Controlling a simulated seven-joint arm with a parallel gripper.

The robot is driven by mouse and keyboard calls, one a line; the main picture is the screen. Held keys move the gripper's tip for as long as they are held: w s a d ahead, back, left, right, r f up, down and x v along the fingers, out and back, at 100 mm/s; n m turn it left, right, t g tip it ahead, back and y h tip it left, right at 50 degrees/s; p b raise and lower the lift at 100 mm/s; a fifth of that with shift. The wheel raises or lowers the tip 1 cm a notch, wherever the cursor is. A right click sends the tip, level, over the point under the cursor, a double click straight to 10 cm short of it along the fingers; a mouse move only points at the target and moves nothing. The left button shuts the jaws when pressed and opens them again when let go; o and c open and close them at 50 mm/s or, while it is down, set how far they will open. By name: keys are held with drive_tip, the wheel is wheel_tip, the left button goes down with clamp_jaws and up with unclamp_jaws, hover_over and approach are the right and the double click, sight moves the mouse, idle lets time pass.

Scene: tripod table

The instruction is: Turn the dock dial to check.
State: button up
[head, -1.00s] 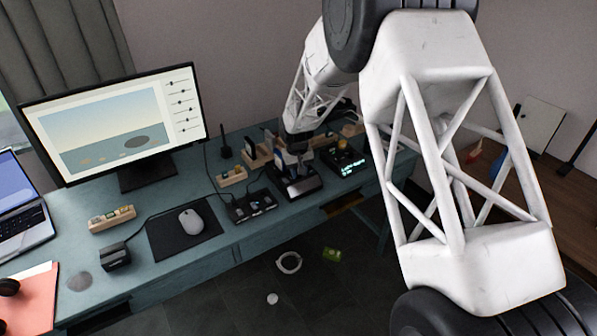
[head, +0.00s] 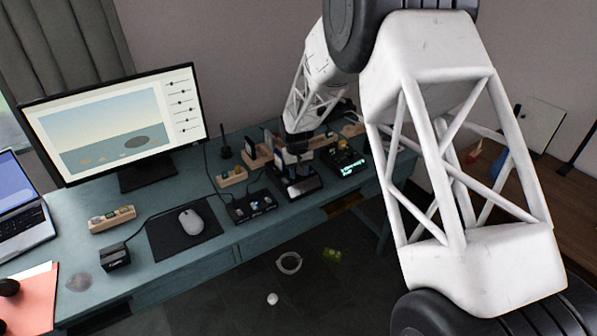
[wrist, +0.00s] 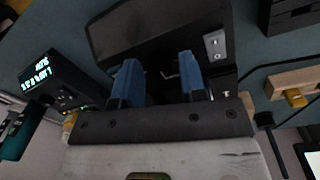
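The black dock (head: 303,188) stands on the blue-green desk, right of the middle in the head view. In the wrist view its dark body (wrist: 150,25) lies just beyond my fingers, with a small silver panel (wrist: 215,45) on its right part. My gripper (wrist: 159,78) is open, its two blue fingers apart with no object clearly held between them. In the head view my gripper (head: 297,158) is over the dock, pointing down. I cannot make out the dial or its marking; the fingers and the angle may hide it.
A black box with lit green text (head: 347,162) stands close to the right of the dock; it also shows in the wrist view (wrist: 45,80). A black box with knobs (head: 250,206) and a wooden block (head: 231,176) are to the left. Cables run nearby.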

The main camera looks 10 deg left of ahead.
drive_tip(key=shift+a+r, duration=0.15)
drive_tip(key=shift+r, duration=3.7)
drive_tip(key=n, duration=0.6)
drive_tip(key=shift+s+n, duration=0.2)
drive_tip(key=shift+n, duration=0.2)
drive_tip(key=shift+f, duration=0.15)
drive_tip(key=shift+w+d+f, duration=0.1)
drive_tip(key=shift+f, duration=1.8)
drive_tip(key=shift+w+d+f, duration=0.1)
drive_tip(key=shift+f, duration=1.8)
drive_tip(key=c, duration=0.6)
